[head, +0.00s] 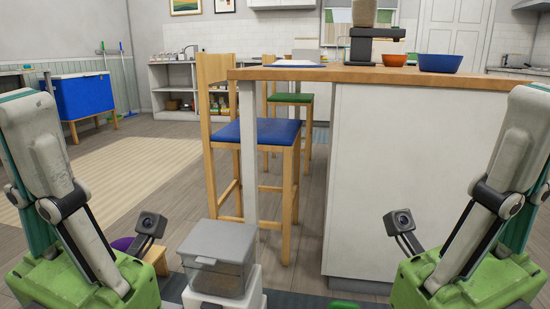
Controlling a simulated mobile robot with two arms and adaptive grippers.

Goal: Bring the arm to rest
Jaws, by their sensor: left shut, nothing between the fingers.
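My left arm comes in from the left and is folded downward. Its green wrist end, with the left gripper (125,285), is at the bottom left, and a small wrist camera sticks up beside it. The left gripper is shut and holds nothing. My right arm mirrors this on the right, with its green wrist end (450,285) at the bottom right. The fingertips of the right gripper do not show, so its opening cannot be told.
A grey-lidded clear container (220,250) stands low between my arms. A purple bowl (122,243) is partly hidden by my left arm. A counter (400,180) and a blue-seated stool (257,132) stand ahead. Floor with a beige rug (130,175) is open at the left.

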